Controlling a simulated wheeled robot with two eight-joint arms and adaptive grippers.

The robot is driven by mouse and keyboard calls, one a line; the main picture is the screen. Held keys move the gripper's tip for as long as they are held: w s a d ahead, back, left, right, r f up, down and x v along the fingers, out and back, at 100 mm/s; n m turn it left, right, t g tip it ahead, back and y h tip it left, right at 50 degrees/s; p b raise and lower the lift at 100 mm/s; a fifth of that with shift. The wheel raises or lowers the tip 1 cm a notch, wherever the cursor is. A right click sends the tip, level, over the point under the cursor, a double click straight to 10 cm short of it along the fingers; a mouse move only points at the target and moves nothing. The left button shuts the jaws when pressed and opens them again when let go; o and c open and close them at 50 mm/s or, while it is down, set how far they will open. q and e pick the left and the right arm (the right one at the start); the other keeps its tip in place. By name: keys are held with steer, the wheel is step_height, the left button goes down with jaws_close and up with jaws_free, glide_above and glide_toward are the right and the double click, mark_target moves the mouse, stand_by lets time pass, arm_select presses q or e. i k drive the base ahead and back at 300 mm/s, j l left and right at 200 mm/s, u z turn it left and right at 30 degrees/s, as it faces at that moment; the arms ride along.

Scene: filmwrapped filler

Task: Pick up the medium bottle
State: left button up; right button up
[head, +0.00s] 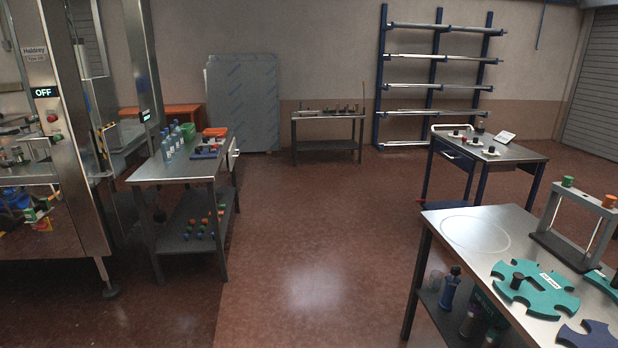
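Several clear bluish bottles (167,150) stand upright in a row on the steel table (150,172) at the left. They are small in the view, and I cannot tell which one is the medium bottle. A blue-grey bottle with a dark cap (449,290) stands on the lower shelf of the near right table (455,226). Other containers (468,322) beside it are partly in the table's shadow. Neither of my grippers is in view.
The red floor (300,270) between the left and right tables is clear. A machine with an OFF display (45,92) stands at the far left. A wheeled cart (510,152), a back table (325,117) and a blue rack (435,55) stand farther off. Teal star wheels (545,300) lie on the near table.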

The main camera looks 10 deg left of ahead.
mark_target(169, 138)
steer(key=i, duration=2.55)
steer(key=i+u, duration=0.1)
steer(key=i, duration=0.6)
steer(key=i+l, duration=0.15)
steer(key=i, duration=0.55)
steer(key=i+l+u, duration=0.15)
steer(key=i, duration=0.55)
steer(key=i+l+u, duration=0.1)
steer(key=i+u, duration=0.35)
steer(key=i+l+u, duration=0.2)
steer(key=u, duration=0.25)
steer(key=i+l+u, duration=0.3)
steer(key=u, duration=0.15)
steer(key=i+l+u, duration=0.2)
steer(key=l+u, duration=0.25)
steer(key=i+l+u, duration=0.15)
steer(key=l+u, duration=0.8)
steer(key=l, duration=0.35)
steer(key=l+u, duration=0.5)
steer(key=l, duration=0.3)
steer(key=k, duration=0.05)
